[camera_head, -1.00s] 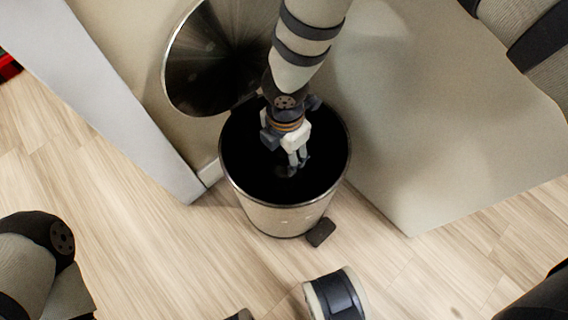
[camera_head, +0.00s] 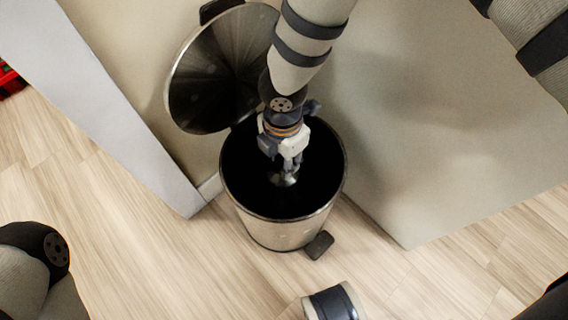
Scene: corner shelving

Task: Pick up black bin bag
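The black bin bag (camera_head: 312,190) lines the inside of a round steel bin (camera_head: 285,232) in the camera_head view. It is very dark, and its folds are hard to make out. My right gripper (camera_head: 284,174) reaches down from the top into the bin's mouth. Its fingers are close together, and a small grey, shiny, peaked patch shows at their tips. This looks like bag material pinched between them. The contact is partly hidden by the gripper. My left gripper is out of view; only part of that arm shows at the lower left.
The bin's round lid (camera_head: 220,75) stands open behind it, close to my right arm. A black pedal (camera_head: 319,245) juts out at the bin's front. A pale panel (camera_head: 120,110) is at left and a beige block (camera_head: 430,130) at right. Wooden floor (camera_head: 170,260) lies in front.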

